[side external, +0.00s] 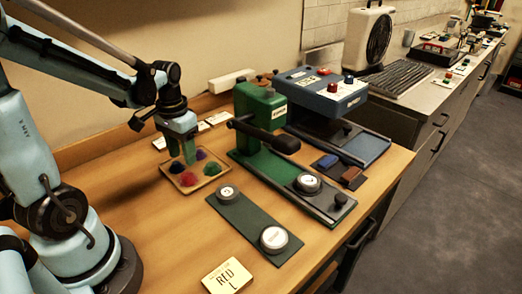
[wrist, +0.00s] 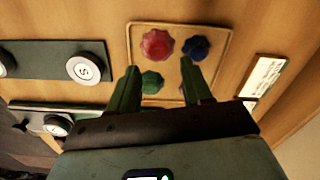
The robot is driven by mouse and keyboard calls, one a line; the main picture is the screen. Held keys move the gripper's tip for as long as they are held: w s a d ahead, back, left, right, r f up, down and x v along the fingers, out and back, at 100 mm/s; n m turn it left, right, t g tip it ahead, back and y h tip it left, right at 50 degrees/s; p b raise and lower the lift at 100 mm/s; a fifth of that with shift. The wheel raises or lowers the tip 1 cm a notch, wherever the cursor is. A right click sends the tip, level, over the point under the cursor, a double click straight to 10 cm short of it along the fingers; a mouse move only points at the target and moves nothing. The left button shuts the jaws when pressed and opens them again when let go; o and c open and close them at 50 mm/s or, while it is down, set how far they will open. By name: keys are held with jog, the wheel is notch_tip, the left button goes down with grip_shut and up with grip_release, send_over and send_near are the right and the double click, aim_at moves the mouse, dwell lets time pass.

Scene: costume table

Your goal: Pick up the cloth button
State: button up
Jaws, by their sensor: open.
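A shallow tan tray (side external: 194,188) holds several small scalloped, cloth-like pieces. In the wrist view they are a red one (wrist: 157,44), a dark blue one (wrist: 196,47), a green one (wrist: 152,82) and a purple one mostly hidden by a finger. The red piece (side external: 188,179) and green piece (side external: 212,169) also show in the side view. My gripper (wrist: 160,66) is open and empty, pointing down over the tray. Its green fingers (side external: 182,158) are apart, and the side view does not clearly show their height above the pieces. A card (side external: 227,276) reads "RED" and "L".
A dark plate with round discs (side external: 252,225) lies right of the tray. A green press (side external: 262,112) with a long handle and a blue machine (side external: 318,92) stand behind it. White labels (side external: 217,117) lie behind the tray.

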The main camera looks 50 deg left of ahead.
aim_at(186, 174)
jog(key=shift+s+d+f, duration=0.1)
jog(key=shift+d+f, duration=0.05)
jog(key=shift+f, duration=1.4)
jog(key=shift+s+d+f, duration=0.1)
jog(key=shift+f, duration=1.45)
jog(key=c, duration=0.8)
jog(key=shift+r, duration=0.15)
